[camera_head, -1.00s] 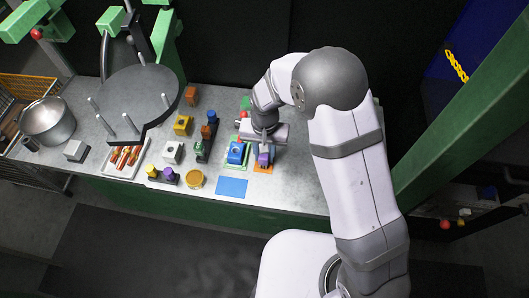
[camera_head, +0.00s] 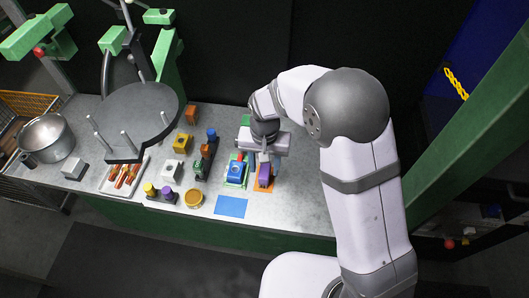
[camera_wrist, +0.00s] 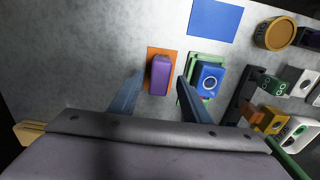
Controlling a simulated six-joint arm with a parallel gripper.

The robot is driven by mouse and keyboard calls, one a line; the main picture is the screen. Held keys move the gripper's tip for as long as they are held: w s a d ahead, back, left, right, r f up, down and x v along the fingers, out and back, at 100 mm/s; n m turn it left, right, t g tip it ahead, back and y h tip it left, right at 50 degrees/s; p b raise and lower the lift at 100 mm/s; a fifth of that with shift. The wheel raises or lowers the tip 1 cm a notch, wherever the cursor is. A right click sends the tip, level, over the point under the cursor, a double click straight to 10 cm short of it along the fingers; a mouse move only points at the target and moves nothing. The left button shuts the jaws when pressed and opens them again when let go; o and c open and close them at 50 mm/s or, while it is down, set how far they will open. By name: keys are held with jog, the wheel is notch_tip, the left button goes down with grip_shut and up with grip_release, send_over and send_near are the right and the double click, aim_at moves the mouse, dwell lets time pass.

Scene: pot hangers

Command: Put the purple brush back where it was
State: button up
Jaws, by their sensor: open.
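The purple brush (camera_head: 265,172) rests on the orange mat (camera_head: 263,188) near the right of the worktop. In the wrist view the purple block (camera_wrist: 160,75) stands on the orange mat (camera_wrist: 153,54), lying lengthwise along it. My gripper (camera_head: 264,158) is just behind and above it in the head view. In the wrist view my gripper (camera_wrist: 160,82) is open, with one finger on each side of the brush and a gap to both. The brush's underside is hidden.
A blue block (camera_wrist: 209,79) on a green mat stands close beside my right-hand finger in the wrist view. A flat blue mat (camera_head: 231,206) lies in front, empty. A round yellow-brown container (camera_head: 194,198) and several other blocks stand left. The worktop right of the orange mat is clear.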

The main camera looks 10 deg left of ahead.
aim_at(265, 170)
notch_tip(265, 170, up, 8)
jog(key=b, duration=0.1)
jog(key=shift+b, duration=0.3)
jog(key=s+d+f, duration=0.1)
jog(key=s+d, duration=0.5)
jog(key=d, duration=0.5)
jog(key=s+d+f, duration=0.1)
jog(key=s+d, duration=0.6)
jog(key=d, duration=0.4)
jog(key=shift+s+d+f, duration=0.2)
jog(key=shift+d+f, duration=0.1)
